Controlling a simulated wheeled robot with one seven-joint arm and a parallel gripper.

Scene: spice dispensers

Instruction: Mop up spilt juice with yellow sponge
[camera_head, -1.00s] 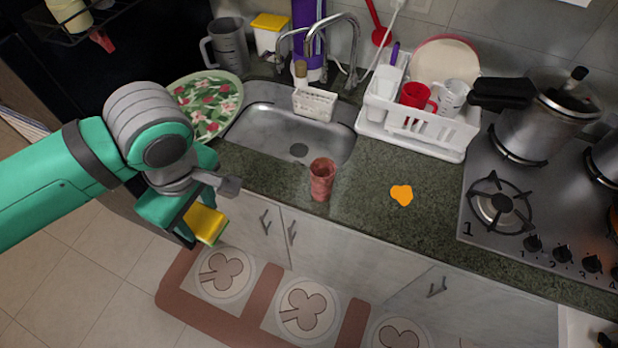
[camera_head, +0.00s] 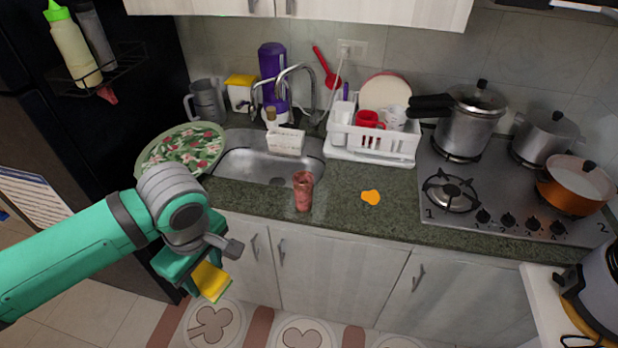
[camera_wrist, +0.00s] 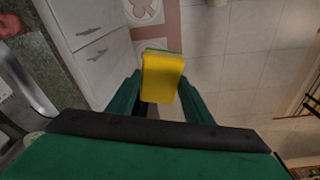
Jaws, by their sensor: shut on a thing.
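The yellow sponge (camera_head: 211,281) is held in my gripper (camera_head: 196,284), in front of the counter and over the floor at lower left in the head view. In the wrist view the sponge (camera_wrist: 162,78) sits between my two fingers, with a thin green layer along its far edge. The orange juice spill (camera_head: 371,197) is a small flat patch on the dark green counter (camera_head: 335,195), right of the sink and apart from the sponge.
A reddish cup (camera_head: 303,190) stands at the counter's front between sink and spill. A white dish rack (camera_head: 372,150) is behind the spill; the stove (camera_head: 480,200) is to its right. A patterned plate (camera_head: 180,150) lies left of the sink (camera_head: 265,160). Counter around the spill is clear.

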